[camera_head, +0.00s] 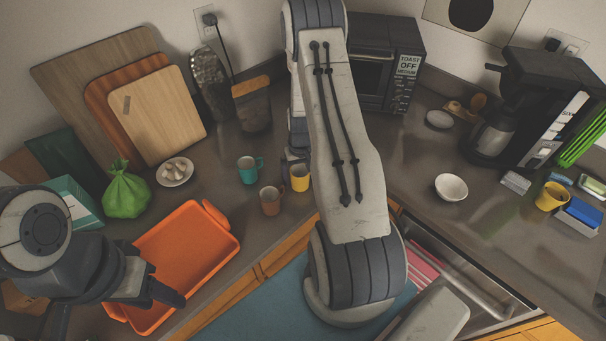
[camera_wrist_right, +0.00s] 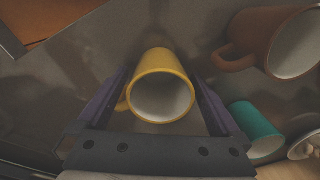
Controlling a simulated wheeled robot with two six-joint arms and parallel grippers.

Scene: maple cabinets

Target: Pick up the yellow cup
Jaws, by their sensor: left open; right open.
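A yellow cup (camera_head: 300,178) stands on the dark counter beside a brown cup (camera_head: 270,200) and a teal cup (camera_head: 249,169). My right gripper (camera_head: 297,157) reaches down over it, partly hidden by my arm. In the right wrist view the yellow cup (camera_wrist_right: 161,61) sits between the fingers of my open right gripper (camera_wrist_right: 162,80), its white inside facing the camera. I cannot tell whether the fingers touch it. My left gripper (camera_head: 160,291) is open over the orange tray (camera_head: 188,255). A second yellow cup (camera_head: 550,197) stands at the far right.
The brown cup (camera_wrist_right: 269,43) and teal cup (camera_wrist_right: 255,128) are close to the right gripper. A green bag (camera_head: 127,190), a plate (camera_head: 174,172) and cutting boards (camera_head: 155,115) stand left. A toaster oven (camera_head: 403,65), coffee maker (camera_head: 500,128) and white bowl (camera_head: 451,187) are right.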

